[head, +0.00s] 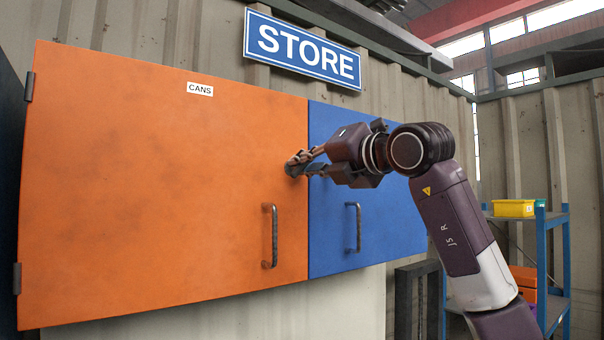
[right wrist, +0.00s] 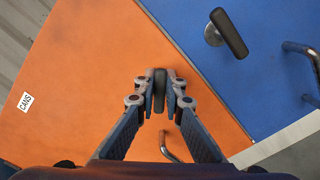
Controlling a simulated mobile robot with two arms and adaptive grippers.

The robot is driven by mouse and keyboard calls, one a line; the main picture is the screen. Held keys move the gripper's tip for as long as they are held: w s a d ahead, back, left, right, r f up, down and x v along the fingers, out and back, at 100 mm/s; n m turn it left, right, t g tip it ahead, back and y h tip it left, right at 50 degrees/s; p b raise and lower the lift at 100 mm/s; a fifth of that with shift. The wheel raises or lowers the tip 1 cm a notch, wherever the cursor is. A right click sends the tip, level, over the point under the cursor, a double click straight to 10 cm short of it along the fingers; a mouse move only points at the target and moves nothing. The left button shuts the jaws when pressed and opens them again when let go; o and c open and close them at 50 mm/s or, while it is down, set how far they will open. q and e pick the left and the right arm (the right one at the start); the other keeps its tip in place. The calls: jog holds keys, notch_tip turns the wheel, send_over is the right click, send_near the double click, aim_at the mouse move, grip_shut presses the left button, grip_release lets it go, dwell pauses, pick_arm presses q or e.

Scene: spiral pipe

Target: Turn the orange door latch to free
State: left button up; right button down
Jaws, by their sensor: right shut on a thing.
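The orange door (head: 165,180), labelled CANS, is closed and fills the left of the head view. It also shows in the right wrist view (right wrist: 75,65). Its dark latch (right wrist: 159,92) sits near the seam with the blue door (head: 360,180). My right gripper (head: 303,166) is shut on this latch, one finger on each side; the gripper mostly hides the latch in the head view. In the right wrist view the gripper (right wrist: 160,92) shows the latch at a clear angle to the seam. My left gripper is not in view.
The orange door has a bar handle (head: 270,236) below the latch. The blue door has its own latch (right wrist: 229,33), roughly parallel to the seam, and a handle (head: 354,228). A STORE sign (head: 303,48) hangs above. A blue shelf (head: 543,270) with a yellow bin (head: 514,208) stands right.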

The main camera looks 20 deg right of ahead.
jog(key=m, duration=0.1)
jog(key=m+b, duration=0.1)
jog(key=m, duration=0.1)
jog(key=m+b, duration=0.1)
jog(key=shift+d+f+m, duration=0.1)
jog(key=shift+f+m, duration=0.15)
jog(key=shift+m, duration=0.05)
jog(key=shift+m+b, duration=1)
jog(key=shift+m, duration=1)
jog(key=c, duration=2)
grip_release()
jog(key=shift+d, duration=0.1)
jog(key=v, duration=1.2)
